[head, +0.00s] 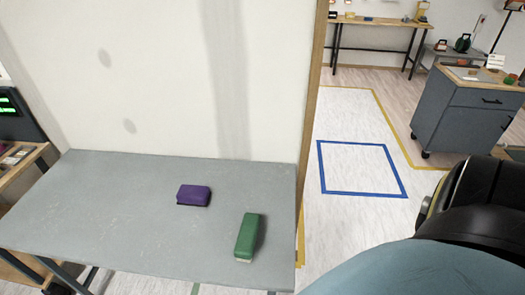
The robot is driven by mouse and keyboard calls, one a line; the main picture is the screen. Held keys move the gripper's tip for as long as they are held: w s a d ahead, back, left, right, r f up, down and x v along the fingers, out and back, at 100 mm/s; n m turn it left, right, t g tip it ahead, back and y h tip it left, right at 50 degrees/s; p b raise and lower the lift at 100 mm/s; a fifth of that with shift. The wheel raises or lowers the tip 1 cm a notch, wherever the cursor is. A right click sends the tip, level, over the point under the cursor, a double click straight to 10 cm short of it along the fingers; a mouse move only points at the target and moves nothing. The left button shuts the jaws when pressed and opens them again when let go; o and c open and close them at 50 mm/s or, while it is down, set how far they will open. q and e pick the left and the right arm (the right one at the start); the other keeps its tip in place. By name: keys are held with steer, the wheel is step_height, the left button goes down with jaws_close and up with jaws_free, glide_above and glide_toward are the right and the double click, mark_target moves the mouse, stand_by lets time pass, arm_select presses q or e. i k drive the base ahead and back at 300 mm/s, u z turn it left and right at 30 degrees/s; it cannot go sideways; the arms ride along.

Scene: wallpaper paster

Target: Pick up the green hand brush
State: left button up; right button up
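The green hand brush (247,237) lies on the grey table (110,215), near its right end and front edge. It is a long block with its length running roughly front to back, and a pale strip shows at its near lower end. A purple block-shaped brush (194,195) lies behind it and to its left, apart from it. Neither of my grippers shows in the head view. A dark and blue-grey part of my own body fills the lower right corner.
A white wall panel (160,80) with a wooden edge stands behind the table. To the right, the floor has a blue taped square (362,168). A grey drawer cabinet (465,115) and a workbench (375,22) stand further back. Much of the table's left is clear.

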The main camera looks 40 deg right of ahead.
mark_target(244, 252)
steer(key=u, duration=1.45)
steer(key=i, duration=0.55)
steer(key=z, duration=3.25)
steer(key=i, duration=0.5)
steer(key=z, duration=0.05)
